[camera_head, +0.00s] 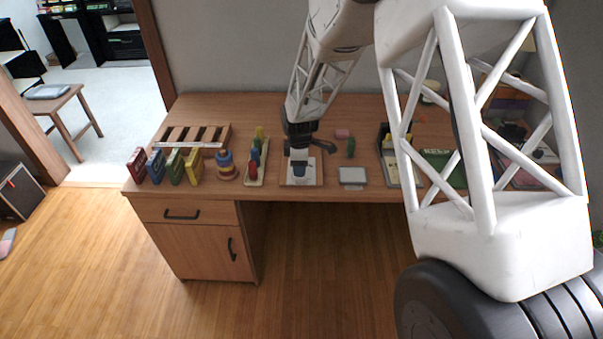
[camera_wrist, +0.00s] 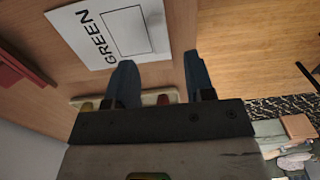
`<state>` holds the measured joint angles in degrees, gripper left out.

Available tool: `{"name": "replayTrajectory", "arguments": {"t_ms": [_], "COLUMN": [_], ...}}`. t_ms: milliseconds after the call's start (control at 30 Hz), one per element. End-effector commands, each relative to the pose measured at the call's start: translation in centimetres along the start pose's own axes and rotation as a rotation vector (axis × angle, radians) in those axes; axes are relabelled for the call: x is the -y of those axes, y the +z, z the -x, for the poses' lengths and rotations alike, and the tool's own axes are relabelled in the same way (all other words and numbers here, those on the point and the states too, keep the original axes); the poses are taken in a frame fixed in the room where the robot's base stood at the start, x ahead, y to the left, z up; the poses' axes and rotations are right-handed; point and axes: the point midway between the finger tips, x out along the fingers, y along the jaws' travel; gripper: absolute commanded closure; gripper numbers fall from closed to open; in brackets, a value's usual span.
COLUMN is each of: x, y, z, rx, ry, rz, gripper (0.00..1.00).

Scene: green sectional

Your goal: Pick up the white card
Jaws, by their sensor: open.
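The white card (camera_wrist: 112,32) lies flat on the wooden surface in the wrist view, printed with "GREEN" and an empty rectangle outline. In the head view a white sheet (camera_head: 290,180), which seems to be this card, lies on a wooden board and is partly hidden by my gripper (camera_head: 300,173). In the wrist view my gripper (camera_wrist: 157,77) is open, with two dark blue fingers apart and nothing held between them. One finger overlaps the card's lower edge in the picture. I cannot tell the height of the fingertips above it.
A cream tray (camera_head: 262,172) with coloured pegs stands just left of my gripper. Further left are stacked rings (camera_head: 227,168), coloured blocks (camera_head: 174,167) and a slatted wooden rack (camera_head: 205,132). A grey-framed pad (camera_head: 352,175) lies to the right. The desk's front edge is close.

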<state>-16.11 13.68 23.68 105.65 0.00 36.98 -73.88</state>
Motion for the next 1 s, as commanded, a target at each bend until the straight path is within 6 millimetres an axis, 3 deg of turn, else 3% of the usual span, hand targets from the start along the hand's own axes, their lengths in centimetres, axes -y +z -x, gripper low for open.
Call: {"name": "replayTrajectory", "arguments": {"t_ms": [567,1000], "x": [0.0,-0.1], "y": [-0.2,-0.2], "z": [-4.8,-5.2], "rx": [0.0,0.0], "ry": [-0.001,0.0], "rz": [0.0,0.0], "gripper": [0.51,0.51]}}
